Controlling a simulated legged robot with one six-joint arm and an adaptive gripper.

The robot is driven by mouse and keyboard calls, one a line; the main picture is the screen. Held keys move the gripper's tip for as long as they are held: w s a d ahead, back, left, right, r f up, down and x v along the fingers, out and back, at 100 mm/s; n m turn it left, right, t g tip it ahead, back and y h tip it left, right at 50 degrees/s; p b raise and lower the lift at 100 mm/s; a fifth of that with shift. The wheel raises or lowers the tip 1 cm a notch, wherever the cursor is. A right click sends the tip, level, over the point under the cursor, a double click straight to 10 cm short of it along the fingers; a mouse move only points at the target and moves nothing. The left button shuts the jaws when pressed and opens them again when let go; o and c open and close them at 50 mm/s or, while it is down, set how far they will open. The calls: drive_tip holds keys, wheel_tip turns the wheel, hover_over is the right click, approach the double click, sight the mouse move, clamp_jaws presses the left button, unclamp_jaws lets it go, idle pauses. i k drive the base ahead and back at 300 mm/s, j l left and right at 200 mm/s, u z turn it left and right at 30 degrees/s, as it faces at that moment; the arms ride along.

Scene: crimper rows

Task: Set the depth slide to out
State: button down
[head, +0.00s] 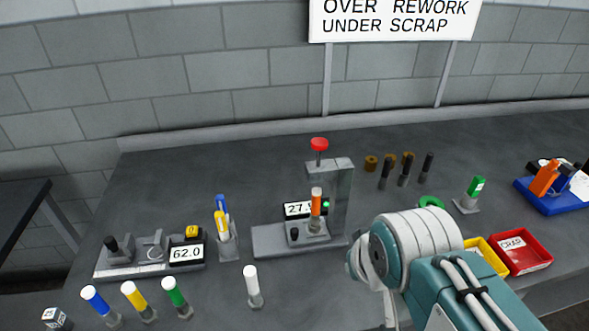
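A grey press (341,195) with a red knob (319,145) on top stands in the middle of the bench. Its display (298,209) reads about 27, the last digit hidden by an orange-topped upright piece (316,202). A green light shows beside the display. A small black knob (295,234) sits at the front of the press base; I cannot tell if it is the depth slide. A second device at left has a black knob (111,244) on a pale plate (130,271) and a display (186,253) reading 62.0. My gripper is not visible; my arm fills the lower right.
A holder (227,243) with blue and yellow pens stands between the devices. Several coloured-cap pieces, including a white one (252,286), stand along the front. A red scrap tray (522,252), a yellow tray (487,256) and a blue tray (560,201) are at right.

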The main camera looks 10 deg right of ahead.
sight(307, 227)
drive_tip(key=k+j+z, duration=0.5)
drive_tip(key=k+j, duration=0.3)
drive_tip(key=j, duration=0.1)
